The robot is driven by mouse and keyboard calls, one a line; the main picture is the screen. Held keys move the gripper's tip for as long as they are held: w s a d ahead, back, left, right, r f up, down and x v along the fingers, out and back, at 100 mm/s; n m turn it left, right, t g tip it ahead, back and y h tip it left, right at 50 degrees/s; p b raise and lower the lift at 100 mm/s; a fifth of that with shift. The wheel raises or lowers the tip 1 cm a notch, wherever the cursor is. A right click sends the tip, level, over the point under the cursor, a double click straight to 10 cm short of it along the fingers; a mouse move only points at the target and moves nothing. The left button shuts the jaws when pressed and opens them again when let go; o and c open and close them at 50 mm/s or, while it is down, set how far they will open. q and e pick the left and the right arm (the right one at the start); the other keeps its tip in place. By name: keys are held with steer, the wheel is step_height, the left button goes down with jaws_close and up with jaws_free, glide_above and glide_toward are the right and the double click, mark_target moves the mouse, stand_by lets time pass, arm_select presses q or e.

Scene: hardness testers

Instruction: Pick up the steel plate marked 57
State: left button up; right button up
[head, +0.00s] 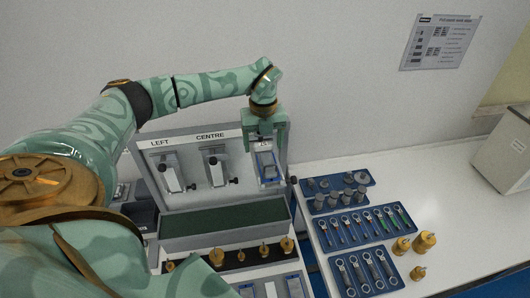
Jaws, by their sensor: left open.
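My left gripper (264,146) is at the right-hand station of the grey tester panel, pointing down. Its jaws are open, at the upper end of a blue-edged pale plate or holder (268,168). I cannot tell whether the fingers touch it. A small dark mark shows near its top, too small to read. More pale plates in blue holders (271,290) lie at the bottom edge, partly cut off. No number 57 is legible. My right gripper is not in view.
The panel (188,147) reads LEFT and CENTRE, with a clamp at each. A green-lined trough (225,220) and a dark strip (232,258) with brass weights are in front. Blue trays of spanners (362,226) and cylinders (338,190) stand right.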

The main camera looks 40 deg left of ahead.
arm_select(q)
steer(key=shift+f, duration=0.1)
steer(key=c, duration=1.2)
